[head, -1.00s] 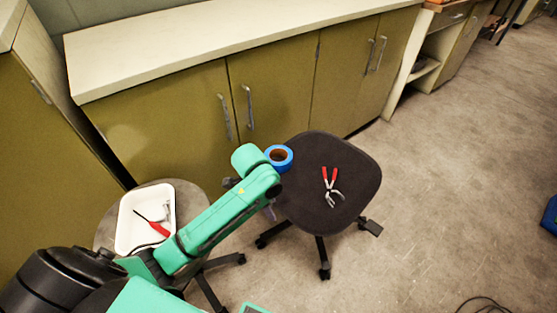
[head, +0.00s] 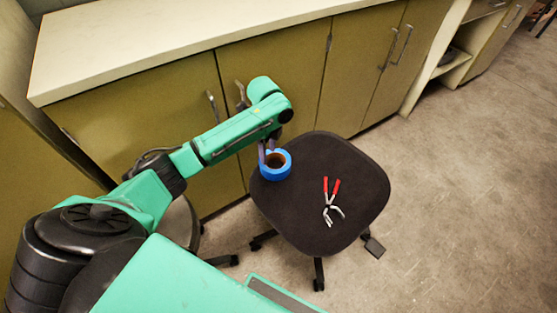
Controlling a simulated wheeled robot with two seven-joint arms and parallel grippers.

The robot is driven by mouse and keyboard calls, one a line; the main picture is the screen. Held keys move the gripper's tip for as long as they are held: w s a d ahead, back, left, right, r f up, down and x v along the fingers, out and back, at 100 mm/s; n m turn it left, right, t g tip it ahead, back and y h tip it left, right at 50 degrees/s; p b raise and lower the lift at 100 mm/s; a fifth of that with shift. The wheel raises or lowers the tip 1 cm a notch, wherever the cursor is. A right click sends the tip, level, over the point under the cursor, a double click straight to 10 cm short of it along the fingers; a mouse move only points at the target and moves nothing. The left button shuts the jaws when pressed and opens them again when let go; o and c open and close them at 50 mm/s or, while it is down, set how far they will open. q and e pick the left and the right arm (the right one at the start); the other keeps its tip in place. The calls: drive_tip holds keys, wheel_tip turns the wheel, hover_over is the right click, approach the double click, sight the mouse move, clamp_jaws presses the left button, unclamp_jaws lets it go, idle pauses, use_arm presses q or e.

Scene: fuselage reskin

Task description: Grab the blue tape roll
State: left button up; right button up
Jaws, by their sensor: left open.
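The blue tape roll (head: 284,172) lies flat near the left back edge of the black chair seat (head: 330,230). My left gripper (head: 267,153) points down at the roll's back left side, its fingers at or just above the rim. It is open. Whether a finger reaches into the roll's hole or touches the roll, I cannot tell. My right gripper is not in view.
Pliers with red handles (head: 331,200) lie on the seat, right of the roll. Olive cabinets (head: 280,90) with a pale countertop (head: 150,40) stand behind the chair. A second stool (head: 180,222) is mostly hidden behind my left arm. Open floor lies to the right.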

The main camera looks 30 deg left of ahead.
sight(269, 170)
use_arm(q)
wheel_tip(269, 170, down, 11)
drive_tip(key=b, duration=0.3)
drive_tip(key=shift+s+d+f, duration=0.1)
drive_tip(key=shift+f, duration=0.05)
clamp_jaws()
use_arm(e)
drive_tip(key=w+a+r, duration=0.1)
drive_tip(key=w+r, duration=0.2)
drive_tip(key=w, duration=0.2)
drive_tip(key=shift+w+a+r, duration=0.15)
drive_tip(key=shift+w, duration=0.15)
